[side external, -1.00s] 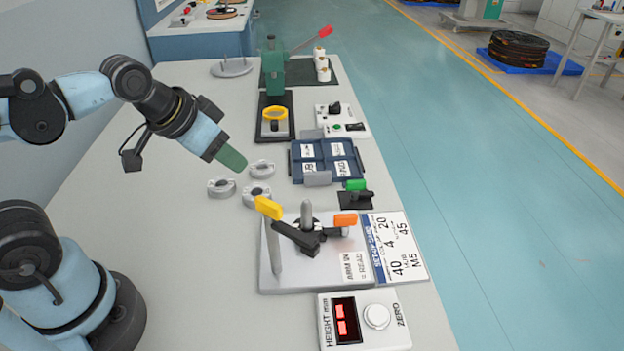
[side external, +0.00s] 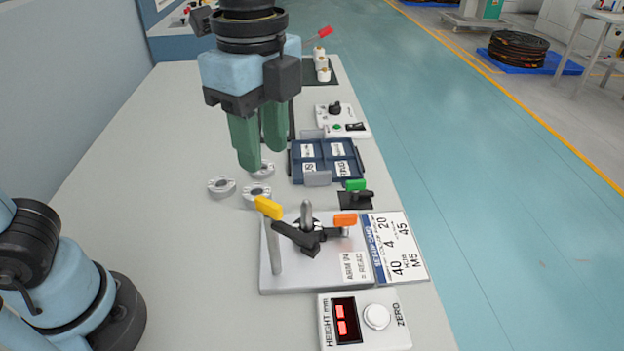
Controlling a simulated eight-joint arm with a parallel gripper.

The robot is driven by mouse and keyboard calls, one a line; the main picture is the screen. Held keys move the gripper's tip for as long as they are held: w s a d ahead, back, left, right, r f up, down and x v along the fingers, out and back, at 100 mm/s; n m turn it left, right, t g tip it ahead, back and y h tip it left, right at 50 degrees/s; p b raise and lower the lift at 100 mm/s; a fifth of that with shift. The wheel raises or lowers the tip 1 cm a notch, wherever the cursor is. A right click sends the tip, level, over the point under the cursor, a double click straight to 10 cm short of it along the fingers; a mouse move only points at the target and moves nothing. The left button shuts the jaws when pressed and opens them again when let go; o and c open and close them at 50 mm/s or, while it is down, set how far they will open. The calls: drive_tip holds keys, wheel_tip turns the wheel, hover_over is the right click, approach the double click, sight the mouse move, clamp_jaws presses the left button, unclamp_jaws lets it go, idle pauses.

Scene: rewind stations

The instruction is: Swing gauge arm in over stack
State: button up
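The gauge stand (side external: 290,275) is a light grey plate near the front of the bench. An upright post (side external: 274,250) with a yellow top (side external: 268,207) stands at its left. A black gauge arm (side external: 298,236) reaches across the plate's middle, with an orange tab (side external: 345,219) to its right. A short grey pin (side external: 306,214) rises at the middle; whether anything is stacked on it is hard to tell. My gripper (side external: 262,158) has green fingers pointing down with a gap between them. It is empty, above the bench behind the stand, touching nothing visible.
A height display (side external: 365,320) is in front, and a printed setup card (side external: 397,245) lies at right.

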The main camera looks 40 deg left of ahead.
sight(269, 203)
drive_tip(key=shift+f, duration=4.4)
clamp_jaws()
